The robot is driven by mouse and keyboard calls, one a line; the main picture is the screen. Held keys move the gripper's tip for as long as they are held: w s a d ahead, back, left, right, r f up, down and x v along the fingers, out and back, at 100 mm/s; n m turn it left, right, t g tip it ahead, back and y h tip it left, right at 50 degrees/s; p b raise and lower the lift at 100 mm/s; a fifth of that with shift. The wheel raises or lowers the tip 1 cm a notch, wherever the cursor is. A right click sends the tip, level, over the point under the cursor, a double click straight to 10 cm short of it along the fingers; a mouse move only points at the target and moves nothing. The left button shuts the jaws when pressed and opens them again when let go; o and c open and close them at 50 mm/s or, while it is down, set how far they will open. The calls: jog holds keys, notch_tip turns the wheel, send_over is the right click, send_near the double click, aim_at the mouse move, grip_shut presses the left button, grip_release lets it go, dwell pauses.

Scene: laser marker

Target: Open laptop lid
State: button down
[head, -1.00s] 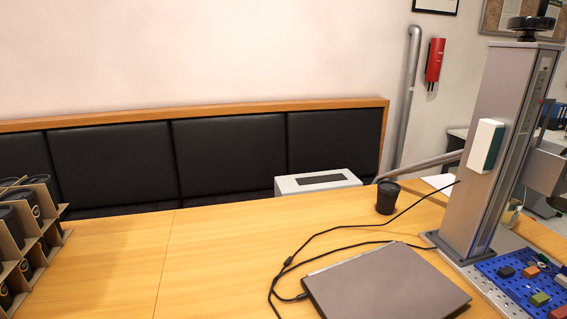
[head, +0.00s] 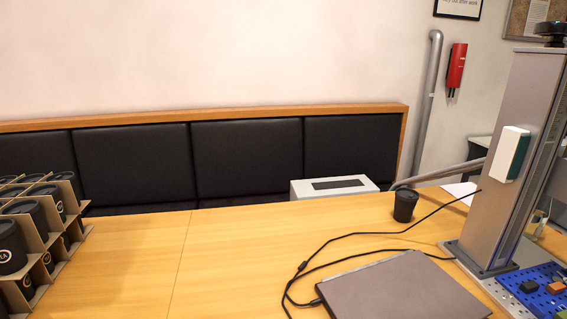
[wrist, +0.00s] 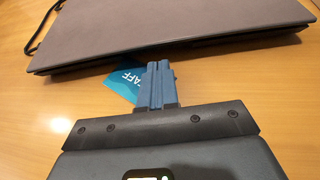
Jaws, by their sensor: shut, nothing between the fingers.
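The laptop (head: 402,289) is grey and lies closed on the wooden table at the lower right of the head view. In the wrist view the laptop (wrist: 180,27) spans the top, with its front edge towards my gripper. My gripper (wrist: 158,68) is shut and empty, its blue-grey fingertips just short of that edge. I cannot tell whether they touch it. A blue card (wrist: 126,83) with white letters lies partly under the fingers and close to the laptop's edge. My gripper does not show in the head view.
Black cables (head: 312,258) run behind and left of the laptop. A black cup (head: 405,206) stands behind it. A grey column (head: 511,160) and a blue pegboard (head: 535,285) with small blocks stand at the right. A cup rack (head: 50,235) is at the left. The table's middle (head: 225,265) is clear.

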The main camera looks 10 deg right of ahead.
jog(key=shift+a+f, duration=0.5)
jog(key=shift+f, duration=0.15)
jog(key=shift+w+a+f, duration=0.1)
jog(key=shift+w+a, duration=0.25)
jog(key=shift+w, duration=0.65)
jog(key=shift+a+f, duration=0.1)
jog(key=shift+f, duration=0.1)
jog(key=shift+w+r+p, duration=0.15)
jog(key=shift+r+p, duration=0.7)
jog(key=shift+p, duration=0.25)
jog(key=shift+w+d+r+p, duration=0.1)
jog(key=shift+d+r+p, duration=0.1)
jog(key=shift+r+p, duration=0.4)
jog(key=shift+w+d+r+p, duration=0.1)
jog(key=shift+d+r+p, duration=0.05)
jog(key=shift+r+p, duration=0.4)
jog(key=shift+r, duration=0.35)
